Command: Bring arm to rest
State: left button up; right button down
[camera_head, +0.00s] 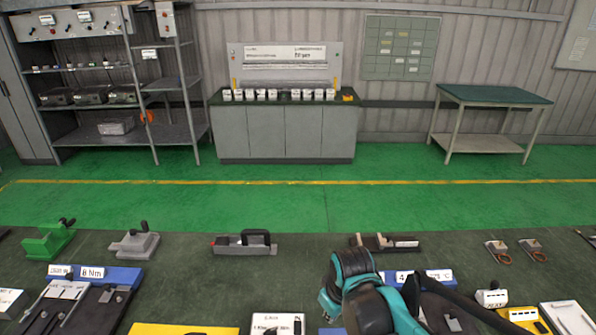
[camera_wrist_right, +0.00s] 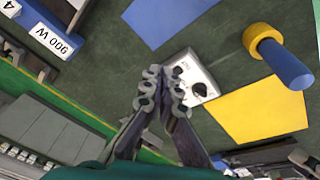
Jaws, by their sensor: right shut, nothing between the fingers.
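My right gripper (camera_wrist_right: 161,88) shows in the right wrist view with its two grey hooked fingertips close together, shut and empty. It hangs above the dark bench top (camera_wrist_right: 130,60), next to a white box with black knobs (camera_wrist_right: 192,78). The fingertips partly overlap the box's left edge in the picture; I cannot tell the height between them. In the head view my right arm (camera_head: 362,290), teal and black, reaches over the near right of the bench. My left gripper is not in view.
In the head view a grey clamp (camera_head: 134,243) and a handled tool (camera_head: 244,243) stand along the far bench edge.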

jog(key=s+d+f+m+t+b, duration=0.1)
jog(key=s+d+m+t+b, duration=0.2)
jog(key=s+d+m, duration=0.4)
jog(key=s+d+t, duration=0.1)
jog(key=s+d, duration=0.1)
jog(key=s, duration=0.1)
jog(key=shift+d+h, duration=0.25)
jog(key=shift+h, duration=0.05)
jog(key=shift+s+f, duration=0.1)
jog(key=shift+f, duration=0.05)
dwell(0.4)
